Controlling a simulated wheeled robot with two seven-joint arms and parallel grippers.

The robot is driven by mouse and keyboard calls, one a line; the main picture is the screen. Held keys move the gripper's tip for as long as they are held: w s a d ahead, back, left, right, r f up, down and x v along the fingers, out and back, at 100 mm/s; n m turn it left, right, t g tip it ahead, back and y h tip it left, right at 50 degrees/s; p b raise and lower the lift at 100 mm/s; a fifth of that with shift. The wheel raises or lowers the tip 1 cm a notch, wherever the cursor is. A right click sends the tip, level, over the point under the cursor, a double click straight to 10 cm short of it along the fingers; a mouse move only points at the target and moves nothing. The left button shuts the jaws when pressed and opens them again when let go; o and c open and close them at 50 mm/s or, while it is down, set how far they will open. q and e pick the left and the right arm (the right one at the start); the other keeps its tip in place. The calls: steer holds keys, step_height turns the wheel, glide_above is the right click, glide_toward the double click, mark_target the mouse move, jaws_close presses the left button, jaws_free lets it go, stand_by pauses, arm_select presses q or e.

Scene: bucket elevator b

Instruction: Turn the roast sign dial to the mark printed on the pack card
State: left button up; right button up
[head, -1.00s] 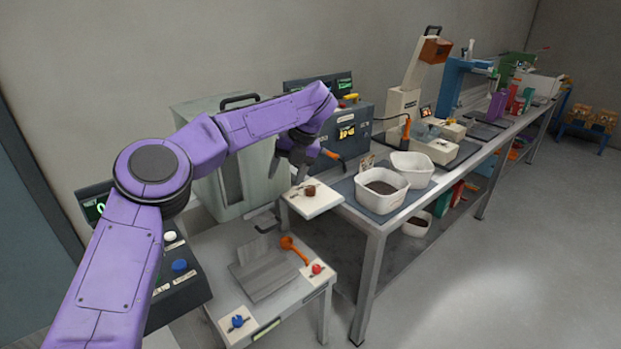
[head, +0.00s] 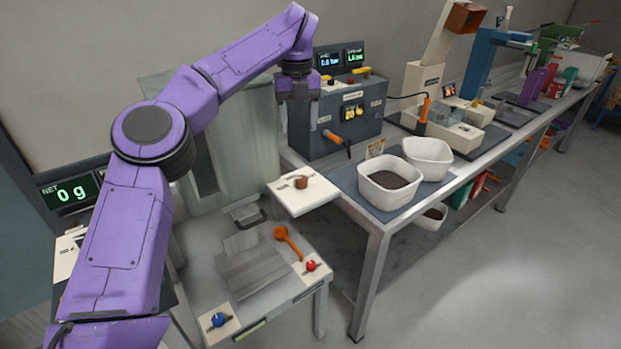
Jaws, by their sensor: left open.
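A brown knob (head: 301,182) sits on a white plate (head: 312,198) with dark marks at the near left corner of the long bench; it looks like the roast sign dial, but its marks are too small to read. A small tan card (head: 375,148), perhaps the pack card, stands behind the white tubs; its print is unreadable. My left gripper (head: 298,122) points down in front of the dark control box, above and behind the brown knob and apart from it. It is open and empty. My right gripper is not in view.
A low table in front holds a blue knob (head: 219,320), a red knob (head: 311,265), an orange scoop (head: 289,242) and a grey plate. White tubs (head: 390,187), one with dark grounds, stand right of the brown knob. A scale display (head: 72,192) reads 0 g at left.

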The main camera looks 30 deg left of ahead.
arm_select(q)
steer(key=b, duration=0.4)
glide_above(302, 178)
step_height(302, 178, down, 5)
step_height(302, 178, down, 10)
steer(key=shift+f+b, duration=0.15)
steer(key=shift+b, duration=0.75)
steer(key=c, duration=1)
